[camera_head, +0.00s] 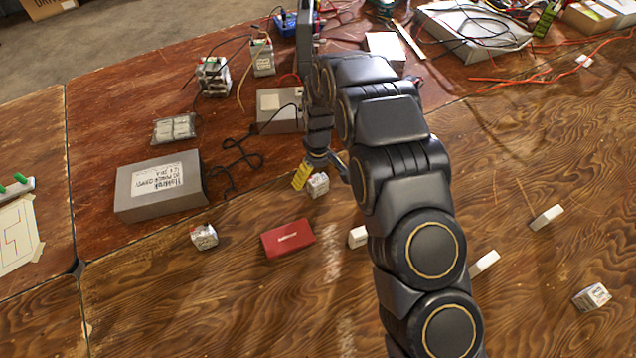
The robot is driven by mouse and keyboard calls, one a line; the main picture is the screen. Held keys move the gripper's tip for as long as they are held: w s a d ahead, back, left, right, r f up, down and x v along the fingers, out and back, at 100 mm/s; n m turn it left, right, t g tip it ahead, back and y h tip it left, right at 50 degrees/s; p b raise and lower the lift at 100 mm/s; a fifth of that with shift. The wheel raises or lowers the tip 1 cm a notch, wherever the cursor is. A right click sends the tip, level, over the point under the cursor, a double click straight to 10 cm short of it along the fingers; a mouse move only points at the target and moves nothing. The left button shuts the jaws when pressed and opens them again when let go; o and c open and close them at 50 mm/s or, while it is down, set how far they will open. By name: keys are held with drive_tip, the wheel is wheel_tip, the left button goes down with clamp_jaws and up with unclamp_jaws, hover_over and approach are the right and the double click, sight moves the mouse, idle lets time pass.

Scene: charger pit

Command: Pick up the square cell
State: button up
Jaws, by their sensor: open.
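Small white boxy cells with printed sides lie on the wooden table, and I cannot tell for certain which is the square cell. One cell (318,185) sits right at my gripper (322,172). Another printed cell (204,236) lies to the left, and a third (592,297) lies at the far right. My gripper is open and points down, with a yellow pad on its left finger beside the nearest cell. I cannot tell whether a finger touches that cell. The other finger shows only in part, and my arm hides some of the table.
A red box (288,239) lies in front of my gripper. A grey power unit (161,187) stands at left. Plain white blocks (484,263) (546,217) lie at right, and another (357,236) beside my arm. Cables and a white tray (470,45) fill the back. The front left table is clear.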

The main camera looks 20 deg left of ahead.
sight(318, 178)
wheel_tip(318, 178, down, 3)
drive_tip(key=shift+s+f, duration=0.1)
drive_tip(key=c, duration=1.2)
drive_tip(key=shift+r, duration=0.25)
drive_tip(key=shift+r, duration=0.25)
wheel_tip(318, 178, up, 3)
drive_tip(key=shift+f, duration=0.1)
drive_tip(key=s+d+r, duration=0.2)
drive_tip(key=s+r, duration=0.1)
drive_tip(key=s, duration=0.1)
drive_tip(key=s+d+r, duration=0.2)
drive_tip(key=s+r, duration=0.1)
drive_tip(key=s, duration=0.1)
drive_tip(key=s+d+r, duration=0.3)
drive_tip(key=s, duration=0.1)
drive_tip(key=shift+s+r, duration=0.1)
drive_tip(key=shift+r, duration=0.1)
